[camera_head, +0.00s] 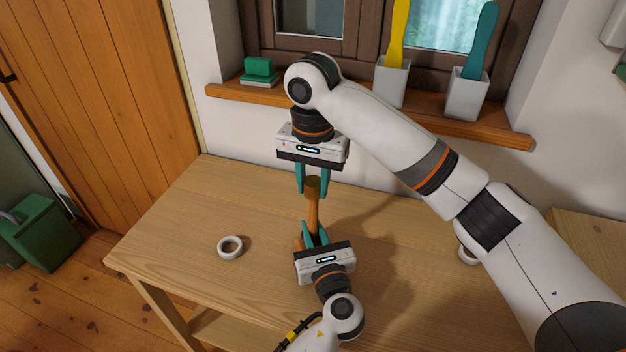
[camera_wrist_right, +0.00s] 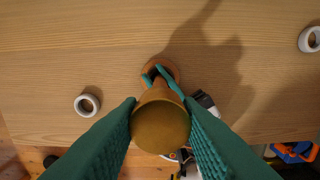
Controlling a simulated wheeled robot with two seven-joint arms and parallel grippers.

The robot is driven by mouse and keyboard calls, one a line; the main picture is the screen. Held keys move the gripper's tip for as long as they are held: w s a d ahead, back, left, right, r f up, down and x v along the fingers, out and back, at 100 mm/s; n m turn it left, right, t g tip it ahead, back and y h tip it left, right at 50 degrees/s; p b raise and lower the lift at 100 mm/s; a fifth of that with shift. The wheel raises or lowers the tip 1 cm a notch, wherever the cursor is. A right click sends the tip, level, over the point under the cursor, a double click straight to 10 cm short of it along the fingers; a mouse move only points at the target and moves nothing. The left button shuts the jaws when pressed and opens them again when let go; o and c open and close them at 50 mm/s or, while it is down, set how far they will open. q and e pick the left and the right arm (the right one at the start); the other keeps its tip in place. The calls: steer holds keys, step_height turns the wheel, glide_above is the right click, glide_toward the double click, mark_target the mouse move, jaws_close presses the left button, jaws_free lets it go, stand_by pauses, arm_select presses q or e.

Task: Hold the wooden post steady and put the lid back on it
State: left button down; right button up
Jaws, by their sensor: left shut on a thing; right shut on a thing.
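The wooden post (camera_head: 313,212) stands upright on the table, orange-brown, with a wider foot (camera_wrist_right: 164,65) partly hidden by fingers. My left gripper (camera_head: 315,236) is shut on the post low down, from the near side; its teal fingers also show in the right wrist view (camera_wrist_right: 162,75). The lid (camera_head: 313,184), a round olive-brown cap, is held between the fingers of my right gripper (camera_head: 312,190), which points down from above. In the right wrist view the lid (camera_wrist_right: 160,127) covers the post's top. The lid appears in line with the post; I cannot tell whether they touch.
A white ring (camera_head: 230,247) lies on the wooden table (camera_head: 180,225) left of the post. Another white ring (camera_head: 467,256) is partly behind my right arm. The window sill (camera_head: 430,122) behind holds two white pots with brushes and a green block (camera_head: 260,70).

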steer(key=o, duration=1.2)
step_height(320, 180, up, 12)
arm_select(q)
steer(key=c, duration=1.2)
jaws_free()
steer(key=shift+c, duration=0.2)
steer(key=shift+s, duration=0.15)
steer(key=v, duration=1.1)
steer(key=shift+s+d, duration=0.15)
steer(key=shift+s, duration=0.2)
arm_select(e)
steer(key=shift+f, duration=0.1)
